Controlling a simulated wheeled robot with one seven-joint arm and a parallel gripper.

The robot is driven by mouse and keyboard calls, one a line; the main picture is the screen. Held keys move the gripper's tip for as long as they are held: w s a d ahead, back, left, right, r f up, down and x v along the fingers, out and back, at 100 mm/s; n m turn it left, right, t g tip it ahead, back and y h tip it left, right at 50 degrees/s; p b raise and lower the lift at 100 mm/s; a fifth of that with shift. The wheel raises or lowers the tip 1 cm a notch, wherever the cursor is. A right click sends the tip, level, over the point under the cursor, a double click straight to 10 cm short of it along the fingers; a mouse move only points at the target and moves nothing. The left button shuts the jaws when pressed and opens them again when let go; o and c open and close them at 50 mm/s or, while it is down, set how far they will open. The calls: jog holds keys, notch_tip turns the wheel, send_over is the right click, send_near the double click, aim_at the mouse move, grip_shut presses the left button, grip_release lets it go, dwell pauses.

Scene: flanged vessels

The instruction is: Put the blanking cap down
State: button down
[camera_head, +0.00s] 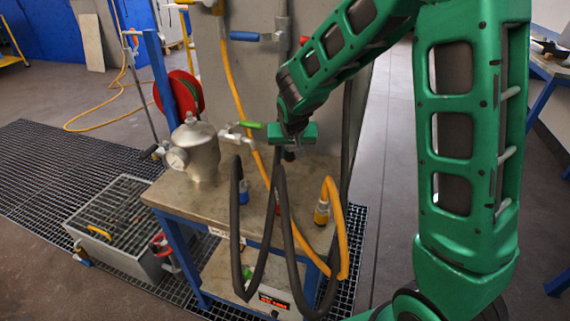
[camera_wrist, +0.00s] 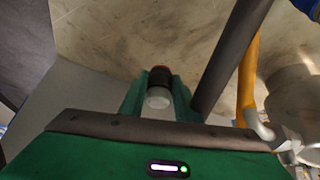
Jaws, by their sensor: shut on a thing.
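My gripper (camera_head: 290,146) is above the worktop of the bench (camera_head: 178,195) in the head view. In the wrist view its two green fingers (camera_wrist: 159,100) are shut on a small dark cylinder with a reddish far rim and a pale near end, which I take for the blanking cap (camera_wrist: 160,77). In the head view only a dark bit of the cap (camera_head: 289,156) shows under the gripper. The cap looks held above the worktop; the gap beneath it is hard to judge.
A metal vessel (camera_head: 203,150) with a pressure gauge (camera_head: 176,158) stands left on the bench. A black hose (camera_head: 281,190) and an orange hose (camera_head: 331,200) loop close to my gripper. A grey crate (camera_head: 150,262) stands on the floor at left. Bare worktop shows between vessel and hoses.

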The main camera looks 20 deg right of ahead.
aim_at(289, 161)
jog(key=shift+s+a+f, duration=0.1)
jog(key=shift+f, duration=2)
jog(key=shift+f, duration=0.1)
jog(key=c, duration=1.3)
grip_release()
jog(key=shift+c, duration=0.2)
jog(key=v, duration=1.2)
